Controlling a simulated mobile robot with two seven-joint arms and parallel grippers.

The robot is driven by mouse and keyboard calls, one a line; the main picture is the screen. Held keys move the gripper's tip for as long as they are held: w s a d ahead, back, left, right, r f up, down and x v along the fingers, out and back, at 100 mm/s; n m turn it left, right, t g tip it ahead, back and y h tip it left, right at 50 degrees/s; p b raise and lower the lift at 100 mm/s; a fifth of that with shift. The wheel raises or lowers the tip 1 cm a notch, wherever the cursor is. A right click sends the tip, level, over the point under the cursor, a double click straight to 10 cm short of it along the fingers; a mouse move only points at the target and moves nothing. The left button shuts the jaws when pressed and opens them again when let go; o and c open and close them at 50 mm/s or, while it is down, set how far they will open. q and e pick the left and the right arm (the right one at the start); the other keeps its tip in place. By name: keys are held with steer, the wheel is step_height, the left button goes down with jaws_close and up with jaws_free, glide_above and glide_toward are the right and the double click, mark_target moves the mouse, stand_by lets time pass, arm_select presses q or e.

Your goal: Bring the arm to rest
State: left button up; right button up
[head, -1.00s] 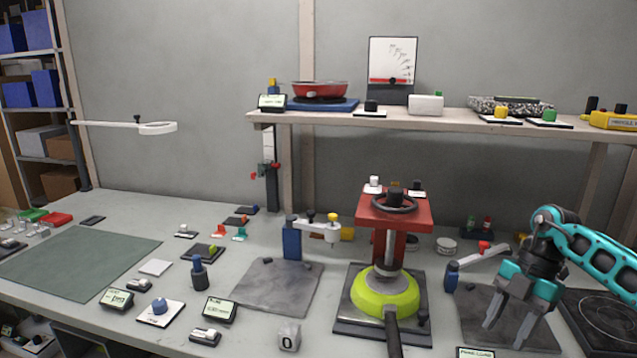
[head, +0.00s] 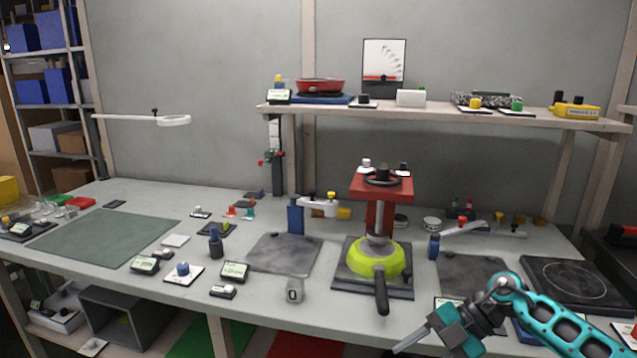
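My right arm comes in from the lower right, and its gripper (head: 402,347) is low in the head view, in front of the bench's near edge. Its fingers point left and down. I see one finger outline clearly, so the gap between fingers cannot be told. Nothing shows in its grasp. My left gripper is not in view. A lime-green pan (head: 374,262) sits under the red press (head: 384,187) on a dark plate, its black handle pointing toward me, apart from the gripper.
The workbench (head: 330,318) holds several small devices, a green mat (head: 108,236), grey plates and a black cooktop (head: 575,283) at right. A shelf (head: 440,107) at the back carries a red pan (head: 320,86) and a yellow box (head: 575,111).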

steer(key=s+a+r+m+t+y, duration=0.2)
steer(key=s+a+m+t+y, duration=0.2)
steer(key=a+m+t+y, duration=0.5)
steer(key=s+d+f+m+t+h, duration=0.1)
steer(key=s+d+f+m+h, duration=0.4)
steer(key=s+f+m+h, duration=0.2)
steer(key=s+d+f+m+t+h, duration=0.1)
steer(key=s+d+f+m+h, duration=0.3)
steer(key=s+f+m+h, duration=0.4)
steer(key=shift+s+d+f+t+h, duration=0.2)
steer(key=shift+s+d+t+h, duration=0.2)
steer(key=shift+h, duration=0.6)
steer(key=shift+a, duration=0.1)
